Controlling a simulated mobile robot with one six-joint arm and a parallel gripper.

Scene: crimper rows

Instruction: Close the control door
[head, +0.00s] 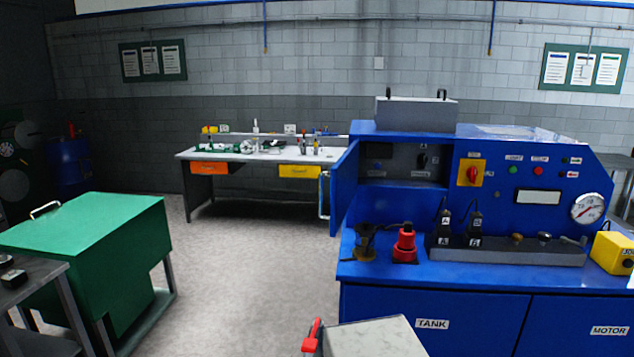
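The control door (344,188) is a blue panel on the left side of the blue machine (440,290). It stands open, swung out toward me, seen nearly edge-on. A pale vertical bar handle (324,195) is on its left side. The open compartment (400,162) to its right shows a dark grey inside with small fittings. My gripper is not in view.
A red valve (404,244) and a dark yellowish fitting (366,242) stand on the machine's ledge near the door. A grey-topped object with a red handle (312,336) is at bottom centre. A green cabinet (90,250) stands left. The floor (250,270) between is clear.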

